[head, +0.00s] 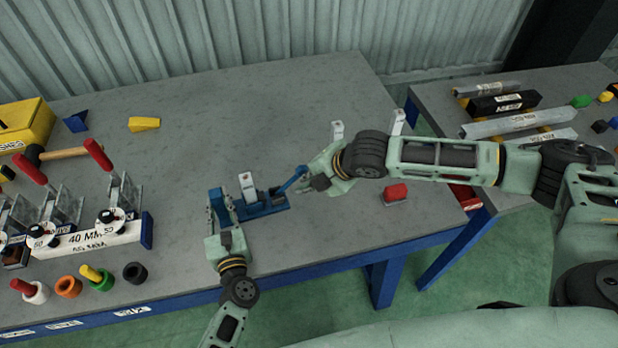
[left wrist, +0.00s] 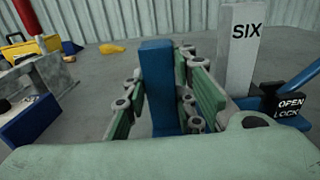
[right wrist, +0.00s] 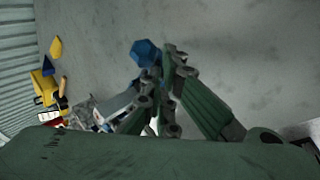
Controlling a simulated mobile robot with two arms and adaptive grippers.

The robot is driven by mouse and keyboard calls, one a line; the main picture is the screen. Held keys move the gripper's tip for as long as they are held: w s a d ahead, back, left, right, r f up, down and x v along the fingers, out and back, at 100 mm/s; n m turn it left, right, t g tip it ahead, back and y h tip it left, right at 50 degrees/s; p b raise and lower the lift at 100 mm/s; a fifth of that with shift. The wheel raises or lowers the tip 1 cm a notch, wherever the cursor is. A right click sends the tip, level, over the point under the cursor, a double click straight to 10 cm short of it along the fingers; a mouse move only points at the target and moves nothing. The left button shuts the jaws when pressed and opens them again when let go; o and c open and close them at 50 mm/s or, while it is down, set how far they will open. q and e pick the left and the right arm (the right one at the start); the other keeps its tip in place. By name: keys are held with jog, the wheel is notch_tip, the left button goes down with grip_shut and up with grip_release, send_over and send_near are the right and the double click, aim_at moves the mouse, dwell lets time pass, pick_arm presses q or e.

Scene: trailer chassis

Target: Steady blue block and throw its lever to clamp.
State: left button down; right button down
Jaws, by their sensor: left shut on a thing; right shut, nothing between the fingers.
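The blue block (head: 262,207) stands on the grey bench with a white plate (head: 247,187) upright in it; the plate reads SIX in the left wrist view (left wrist: 238,50). My left gripper (head: 219,207) is shut on the block's upright blue post, which shows between its fingers in the left wrist view (left wrist: 160,88). The blue lever (head: 292,180) slants up to the right from the block, beside a black OPEN/LOCK label (left wrist: 290,105). My right gripper (head: 311,184) is shut and empty close to the lever's end. In the right wrist view a blue knob (right wrist: 146,52) shows beside its fingertips; contact is unclear.
Two other white upright plates (head: 337,131) and a red block (head: 396,192) are to the right, near my right arm. A 40 MM fixture (head: 95,238), colored rings (head: 68,287) and a mallet (head: 65,153) are at left. The bench behind the blue block is clear.

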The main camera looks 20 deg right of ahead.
jog(key=shift+a, duration=0.15)
dwell(0.4)
jog(key=shift+a+f, duration=0.3)
jog(key=shift+a, duration=0.3)
jog(key=shift+s, duration=0.1)
jog(key=s+d+r, duration=0.1)
jog(key=s+r, duration=0.6)
jog(key=r, duration=0.3)
jog(key=shift+s+d+r, duration=0.15)
jog(key=shift+s+r, duration=0.1)
jog(key=shift+s, duration=0.05)
